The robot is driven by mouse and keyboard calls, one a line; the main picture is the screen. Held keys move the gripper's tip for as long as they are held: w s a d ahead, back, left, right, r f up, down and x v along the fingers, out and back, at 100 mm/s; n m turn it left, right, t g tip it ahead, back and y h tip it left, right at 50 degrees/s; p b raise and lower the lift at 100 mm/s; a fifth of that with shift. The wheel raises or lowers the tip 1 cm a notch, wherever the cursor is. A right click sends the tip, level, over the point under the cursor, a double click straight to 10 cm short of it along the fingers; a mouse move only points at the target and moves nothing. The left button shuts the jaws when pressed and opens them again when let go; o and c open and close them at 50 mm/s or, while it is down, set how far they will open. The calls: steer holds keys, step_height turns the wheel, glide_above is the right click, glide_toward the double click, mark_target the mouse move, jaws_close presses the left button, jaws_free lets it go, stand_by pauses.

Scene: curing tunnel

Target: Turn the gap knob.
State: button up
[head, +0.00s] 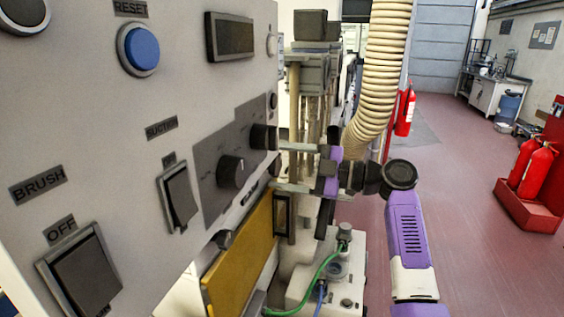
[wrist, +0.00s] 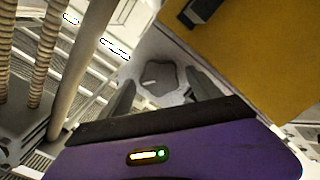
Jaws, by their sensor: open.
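A dark grey, lobed knob (wrist: 160,78) on a light panel face sits between my fingers in the wrist view. I cannot read a label by it. My gripper (wrist: 161,88) is open, with one finger on each side of the knob; I cannot tell whether either touches it. In the head view my gripper (head: 280,167) reaches left to the far edge of the control panel (head: 100,120), its two fingers apart, one above the other. The part of the panel between the fingertips is seen at a steep angle, and the knob is hard to make out there.
The panel also carries dark knobs (head: 233,172), a blue reset button (head: 141,49) and a brush rocker switch (head: 85,275). A yellow plate (head: 240,255) lies below; it also shows in the wrist view (wrist: 260,55). A ribbed hose (head: 380,75) hangs behind my gripper.

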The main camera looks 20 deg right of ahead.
steer(key=shift+w+a, duration=0.2)
steer(key=shift+a, duration=0.05)
steer(key=c, duration=1.4)
steer(key=shift+f, duration=0.1)
steer(key=shift+m+b, duration=0.3)
